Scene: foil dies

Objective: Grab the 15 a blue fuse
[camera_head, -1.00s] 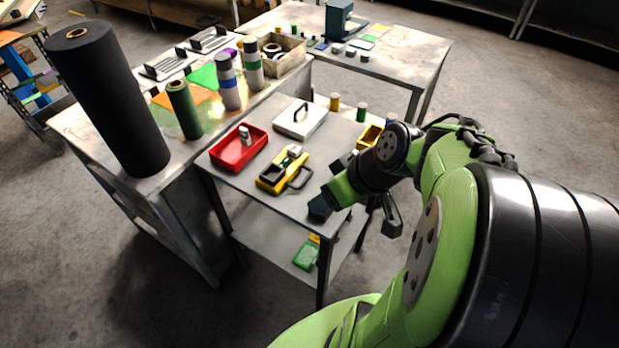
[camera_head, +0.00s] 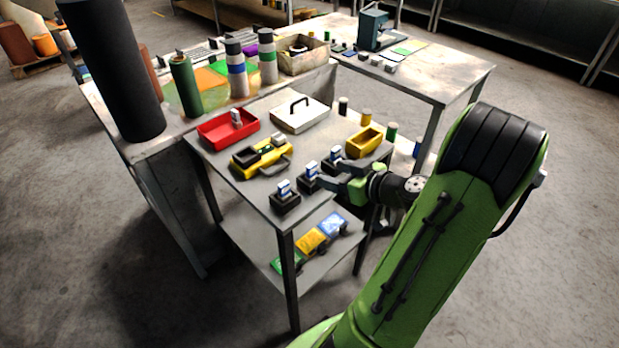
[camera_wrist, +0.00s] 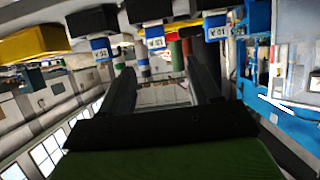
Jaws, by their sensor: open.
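Three blue-and-white fuses stand in separate black holders along the front edge of the small grey table. The middle fuse (camera_head: 311,167) appears in the upside-down wrist view (camera_wrist: 155,43), where its label looks like 15 A. The front fuse (camera_head: 284,187) is at the wrist view's right (camera_wrist: 215,33), its label looking like 10 A. The back fuse (camera_head: 336,152) is at the wrist view's left (camera_wrist: 100,48); its label is hard to read. My gripper (camera_head: 325,183) is open and level with the middle holder (camera_head: 308,184). The middle fuse shows beyond and between its fingers (camera_wrist: 162,78), apparently ungripped.
A yellow bin (camera_head: 364,142) stands near the back fuse. Coloured boxes lie on the lower shelf (camera_head: 262,247).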

